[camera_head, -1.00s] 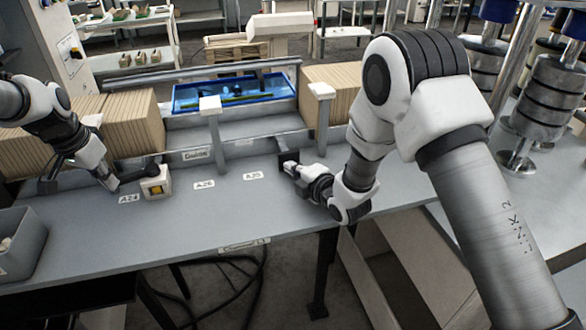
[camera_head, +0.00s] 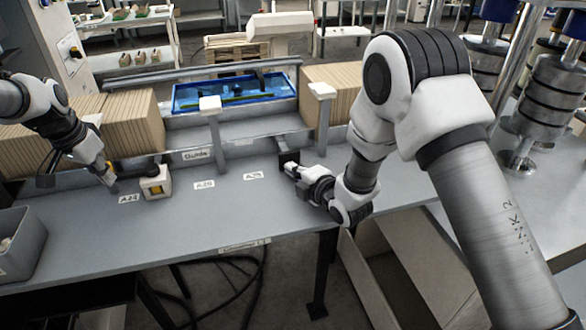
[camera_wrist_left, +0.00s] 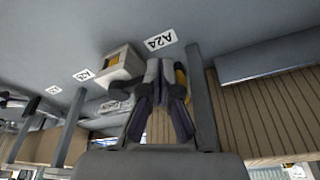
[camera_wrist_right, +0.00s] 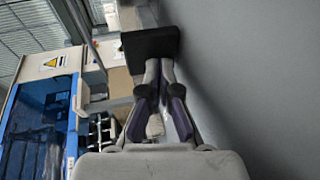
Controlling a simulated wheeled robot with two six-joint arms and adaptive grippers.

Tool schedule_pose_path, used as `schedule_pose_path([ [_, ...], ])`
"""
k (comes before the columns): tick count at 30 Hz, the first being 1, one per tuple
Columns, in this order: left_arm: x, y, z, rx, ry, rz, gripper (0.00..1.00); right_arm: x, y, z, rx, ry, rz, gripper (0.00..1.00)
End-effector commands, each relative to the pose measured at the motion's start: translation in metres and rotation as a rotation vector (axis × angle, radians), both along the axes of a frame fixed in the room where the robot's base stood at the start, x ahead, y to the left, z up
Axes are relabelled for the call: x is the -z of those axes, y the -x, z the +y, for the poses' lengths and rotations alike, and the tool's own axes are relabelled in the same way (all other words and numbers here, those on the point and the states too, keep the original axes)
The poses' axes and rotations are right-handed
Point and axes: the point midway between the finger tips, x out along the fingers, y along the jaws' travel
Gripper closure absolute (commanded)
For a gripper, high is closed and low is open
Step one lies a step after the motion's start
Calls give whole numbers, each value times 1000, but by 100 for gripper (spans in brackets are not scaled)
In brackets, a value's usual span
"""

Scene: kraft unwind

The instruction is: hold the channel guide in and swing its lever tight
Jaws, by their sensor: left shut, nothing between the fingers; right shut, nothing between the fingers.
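The guide, a long grey rail with a "Guide" label (camera_head: 196,154), runs along the back of the bench. A black pad (camera_head: 288,158) stands at its right end. My right gripper (camera_head: 287,166) is shut and empty, its tips at the pad's front; the pad (camera_wrist_right: 150,45) covers the fingertips in the right wrist view. My left gripper (camera_head: 113,187) is shut and empty, low over the bench beside label A24. In the left wrist view a grey bar (camera_wrist_left: 200,100) and a small yellow part show beside its fingers. I cannot make out the lever clearly.
A white box with a yellow face (camera_head: 156,187) stands just right of my left gripper. Kraft stacks (camera_head: 133,122) stand behind the rail, and grey posts (camera_head: 217,135) rise along it. A grey bin (camera_head: 22,240) is at the front left. The middle front bench is clear.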

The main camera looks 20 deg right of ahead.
Motion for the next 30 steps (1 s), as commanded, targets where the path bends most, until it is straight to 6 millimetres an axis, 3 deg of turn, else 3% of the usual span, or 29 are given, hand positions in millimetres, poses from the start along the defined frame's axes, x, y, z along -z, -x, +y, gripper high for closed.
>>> schedule_pose_path([
  [30, 0, 0, 0, 0, 0, 1, 100, 0, 72, 0, 0, 0, 1, 100],
])
